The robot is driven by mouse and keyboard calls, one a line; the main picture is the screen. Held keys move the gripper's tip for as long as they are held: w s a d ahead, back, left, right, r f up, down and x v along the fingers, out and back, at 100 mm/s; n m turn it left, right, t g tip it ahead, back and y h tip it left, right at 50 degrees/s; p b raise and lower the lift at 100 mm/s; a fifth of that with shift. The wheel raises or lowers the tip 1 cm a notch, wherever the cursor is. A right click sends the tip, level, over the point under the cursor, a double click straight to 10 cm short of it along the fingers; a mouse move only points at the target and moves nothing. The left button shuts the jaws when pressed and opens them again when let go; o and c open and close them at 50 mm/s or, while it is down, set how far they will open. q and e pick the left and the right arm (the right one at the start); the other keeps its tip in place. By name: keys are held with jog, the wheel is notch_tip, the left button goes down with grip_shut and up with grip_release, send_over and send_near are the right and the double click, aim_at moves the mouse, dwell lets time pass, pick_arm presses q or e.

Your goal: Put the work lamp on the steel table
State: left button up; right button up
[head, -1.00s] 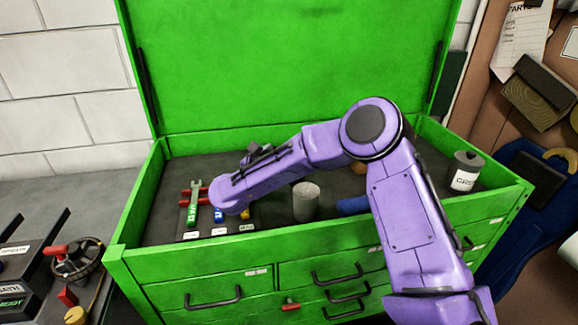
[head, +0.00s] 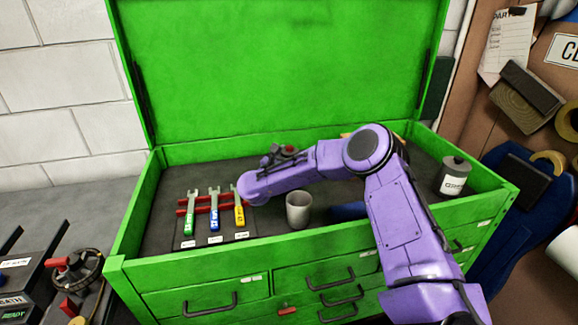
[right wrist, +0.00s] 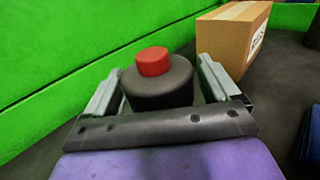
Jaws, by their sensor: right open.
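My right gripper (head: 274,157) is over the tray of the green tool chest, near its back wall. In the right wrist view its two fingers (right wrist: 160,78) are open, one on each side of a squat dark round thing with a red cap (right wrist: 160,82). I cannot tell whether the fingers touch it, nor surely whether it is the work lamp. In the head view only a bit of its red cap (head: 289,149) shows behind the gripper. My left gripper is out of view. No table is clearly recognisable as the steel one; a grey worktop (head: 60,205) lies left of the chest.
The green chest (head: 290,248) has a raised lid behind my arm. Its tray holds several wrenches on a red rack (head: 214,206), a grey cup (head: 299,208) and a labelled canister (head: 453,177). A cardboard box (right wrist: 232,40) stands close right of the fingers. A valve wheel (head: 85,270) is at left.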

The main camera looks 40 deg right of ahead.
jog(key=shift+d, duration=0.1)
jog(key=shift+r, duration=0.1)
jog(key=c, duration=1.4)
